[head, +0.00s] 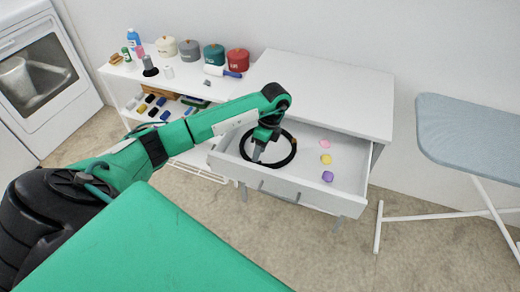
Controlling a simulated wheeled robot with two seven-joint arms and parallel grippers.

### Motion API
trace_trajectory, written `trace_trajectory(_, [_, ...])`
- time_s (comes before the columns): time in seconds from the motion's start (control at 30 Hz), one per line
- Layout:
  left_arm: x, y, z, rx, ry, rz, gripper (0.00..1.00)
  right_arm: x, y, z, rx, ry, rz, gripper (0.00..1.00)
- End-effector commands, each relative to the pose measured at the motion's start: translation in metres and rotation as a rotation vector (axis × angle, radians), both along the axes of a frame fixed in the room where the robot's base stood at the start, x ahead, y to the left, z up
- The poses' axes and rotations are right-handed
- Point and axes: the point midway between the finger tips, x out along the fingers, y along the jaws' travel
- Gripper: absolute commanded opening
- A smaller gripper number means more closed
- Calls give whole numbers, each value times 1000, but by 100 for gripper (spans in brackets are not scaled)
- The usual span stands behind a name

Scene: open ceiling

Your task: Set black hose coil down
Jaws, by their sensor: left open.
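The black hose coil (288,158) is a thin black ring lying in the left part of an open white drawer (345,170). My left gripper (258,155) reaches down over the drawer, open, with its fingers at the left part of the ring. The gripper and wrist hide some of the coil. I cannot tell whether the fingers touch it. My right gripper is not in view.
Pink (325,143), yellow (326,159) and purple (328,176) pieces lie in the drawer's right part. A white shelf (125,72) with canisters and bottles stands left, an ironing board (470,135) right. The cabinet top (330,90) is clear.

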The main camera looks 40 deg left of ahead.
Motion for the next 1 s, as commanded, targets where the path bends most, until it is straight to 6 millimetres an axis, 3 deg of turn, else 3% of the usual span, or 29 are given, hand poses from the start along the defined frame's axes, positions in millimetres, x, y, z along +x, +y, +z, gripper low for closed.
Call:
trace_trajectory(0.17, [4, -1, 15, -1, -3, -1, 43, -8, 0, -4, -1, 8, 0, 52])
trace_trajectory(0.4, [18, -4, 62, 2, -5, 0, 43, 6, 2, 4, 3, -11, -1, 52])
trace_trajectory(0.6, [26, -8, 92, 1, -4, -1, 43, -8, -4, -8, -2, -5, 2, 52])
trace_trajectory(0.8, [31, -9, 111, 1, -2, 1, 43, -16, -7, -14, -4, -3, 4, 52])
trace_trajectory(1.0, [33, -10, 117, 0, 1, 1, 43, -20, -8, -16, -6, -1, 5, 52])
